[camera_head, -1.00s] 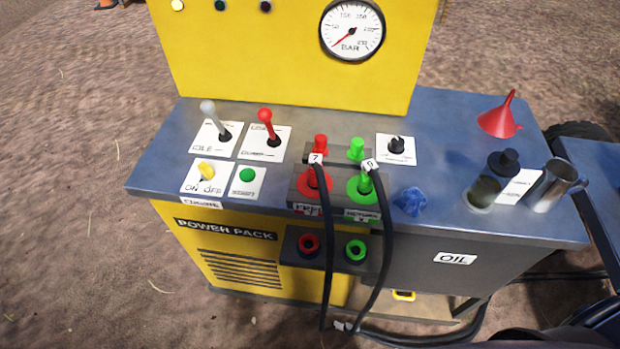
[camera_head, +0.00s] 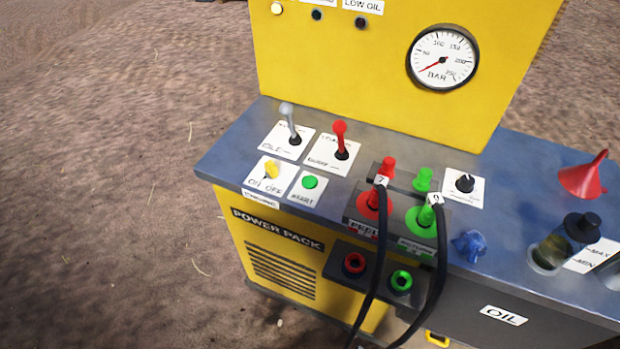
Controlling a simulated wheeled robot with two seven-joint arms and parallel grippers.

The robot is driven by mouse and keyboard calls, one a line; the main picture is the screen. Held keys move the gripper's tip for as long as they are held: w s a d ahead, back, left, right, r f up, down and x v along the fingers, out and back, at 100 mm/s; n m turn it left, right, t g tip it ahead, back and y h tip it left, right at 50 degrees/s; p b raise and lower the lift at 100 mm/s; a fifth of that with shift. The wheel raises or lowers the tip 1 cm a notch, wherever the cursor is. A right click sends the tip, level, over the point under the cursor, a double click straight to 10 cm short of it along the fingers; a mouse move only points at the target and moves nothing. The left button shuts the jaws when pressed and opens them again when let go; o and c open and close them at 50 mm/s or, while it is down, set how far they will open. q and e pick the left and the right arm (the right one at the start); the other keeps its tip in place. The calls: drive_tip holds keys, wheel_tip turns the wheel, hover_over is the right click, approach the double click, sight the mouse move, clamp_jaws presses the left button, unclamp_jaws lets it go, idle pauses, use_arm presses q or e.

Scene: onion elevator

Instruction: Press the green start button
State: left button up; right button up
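The green start button (camera_head: 309,182) is a small round button on a white plate marked START. It sits near the front left edge of the power pack's grey-blue top (camera_head: 237,150). The yellow ON/OFF engine switch (camera_head: 271,170) is just left of it on its own white plate. Neither of my grippers shows in this view, and nothing covers the button.
Behind the button stand a grey-knobbed lever (camera_head: 290,122) and a red lever (camera_head: 341,138). To the right are red and green couplings with black hoses (camera_head: 440,245), a blue crumpled cloth (camera_head: 469,245) and a red funnel (camera_head: 584,178). Bare ground lies left.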

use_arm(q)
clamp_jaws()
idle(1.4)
